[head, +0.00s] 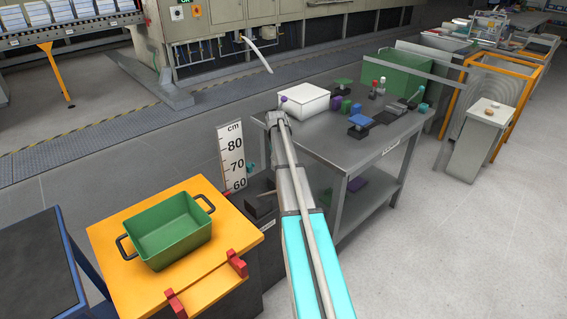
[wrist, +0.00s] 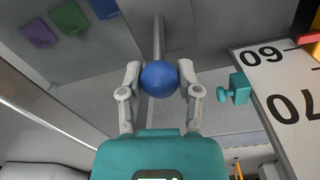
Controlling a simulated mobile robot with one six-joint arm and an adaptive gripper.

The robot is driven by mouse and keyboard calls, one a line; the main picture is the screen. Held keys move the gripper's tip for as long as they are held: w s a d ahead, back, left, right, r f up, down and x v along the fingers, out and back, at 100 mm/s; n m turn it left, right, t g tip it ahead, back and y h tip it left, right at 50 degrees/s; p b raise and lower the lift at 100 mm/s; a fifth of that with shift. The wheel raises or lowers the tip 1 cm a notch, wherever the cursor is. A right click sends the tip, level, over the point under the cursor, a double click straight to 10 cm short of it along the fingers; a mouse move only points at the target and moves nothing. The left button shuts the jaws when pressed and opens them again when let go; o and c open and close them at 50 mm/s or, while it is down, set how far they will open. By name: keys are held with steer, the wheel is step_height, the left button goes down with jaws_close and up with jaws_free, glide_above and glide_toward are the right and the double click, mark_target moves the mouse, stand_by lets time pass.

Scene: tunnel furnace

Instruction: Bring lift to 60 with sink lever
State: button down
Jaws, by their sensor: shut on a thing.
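My gripper (wrist: 159,70) is shut on a blue ball knob (wrist: 159,82) at the end of a grey lever rod (wrist: 158,35); one finger presses on each side. In the head view my arm hides the gripper and the knob. The white cm scale (head: 231,150) stands upright left of my arm, marked 80, 70 and 60. The orange lift top (head: 112,240) carries a green bin (head: 170,238) with dark handles.
A grey table (head: 365,150) with a white box (head: 303,98) and several small coloured parts stands right of my arm. Red brackets (head: 237,263) sit on the lift top's near edge. A blue-framed table (head: 40,265) is at the left.

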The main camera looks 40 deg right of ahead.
steer(key=shift+w+a+f+b, duration=0.1)
steer(key=shift+w+f+b, duration=0.1)
steer(key=shift+w, duration=0.3)
steer(key=shift+w+a+f+b, duration=0.1)
steer(key=shift+w+f, duration=0.05)
steer(key=shift+w, duration=0.45)
steer(key=shift+c, duration=1.6)
jaws_free()
